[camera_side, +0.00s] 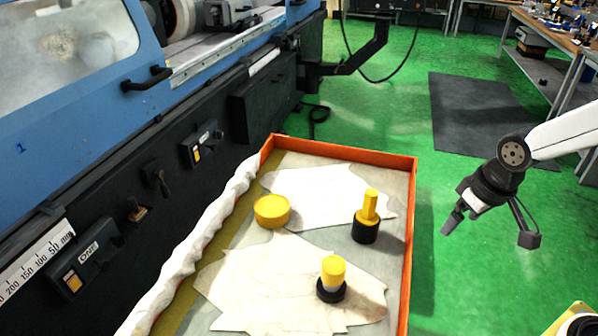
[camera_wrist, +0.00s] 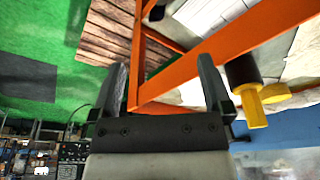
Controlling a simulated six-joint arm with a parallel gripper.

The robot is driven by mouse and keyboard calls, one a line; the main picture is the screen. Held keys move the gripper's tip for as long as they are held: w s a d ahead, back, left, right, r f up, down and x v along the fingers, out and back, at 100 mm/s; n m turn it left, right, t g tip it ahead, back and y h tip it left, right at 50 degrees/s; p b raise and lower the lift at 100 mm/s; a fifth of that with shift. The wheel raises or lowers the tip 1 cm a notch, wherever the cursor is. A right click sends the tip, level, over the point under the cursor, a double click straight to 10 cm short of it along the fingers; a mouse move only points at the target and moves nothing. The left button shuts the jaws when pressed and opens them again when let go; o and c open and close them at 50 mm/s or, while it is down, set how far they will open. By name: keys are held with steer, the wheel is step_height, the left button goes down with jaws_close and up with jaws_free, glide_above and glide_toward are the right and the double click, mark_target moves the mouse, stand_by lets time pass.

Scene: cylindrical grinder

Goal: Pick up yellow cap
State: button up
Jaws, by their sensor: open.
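A wide, round yellow cap (camera_side: 271,211) lies in the orange-rimmed tray (camera_side: 411,230), left of the other parts. A black cylinder with a yellow stem (camera_side: 367,217) stands to its right. My gripper (camera_side: 492,230) is open and empty, out beyond the tray's right rim and apart from all the parts.
The orange rim (camera_wrist: 195,68) crosses the wrist view between and beyond my fingers. Crumpled white cloth (camera_side: 200,240) lines the tray's left side beside the blue and black grinder (camera_side: 150,170). White sheets lie in the tray. Open green floor (camera_side: 460,290) is on the right.

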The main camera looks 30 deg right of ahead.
steer(key=w+v, duration=0.1)
steer(key=v, duration=0.5)
steer(key=m+g+y, duration=0.4)
steer(key=m+y, duration=0.3)
steer(key=m, duration=0.3)
glide_toward(338, 263)
steer(key=s+d+f, duration=0.1)
steer(key=d, duration=0.1)
steer(key=s+d+f, duration=0.1)
steer(key=s+d, duration=0.1)
steer(key=s+d+f, duration=0.1)
steer(key=s+d, duration=0.1)
steer(key=d, duration=0.1)
steer(key=shift+f, duration=0.15)
steer(key=w+a+r+m+t+y, duration=0.1)
steer(key=w+a+r+m+y, duration=0.1)
steer(key=w+a+m+y, duration=0.4)
steer(key=f, duration=0.1)
steer(key=s+a+f+m, duration=0.1)
steer(key=f, duration=0.1)
steer(key=s+f+m, duration=0.1)
steer(key=shift+a+f+y, duration=0.3)
steer(key=shift+f, duration=0.05)
steer(key=shift+x, duration=1.3)
steer(key=shift+a, duration=0.1)
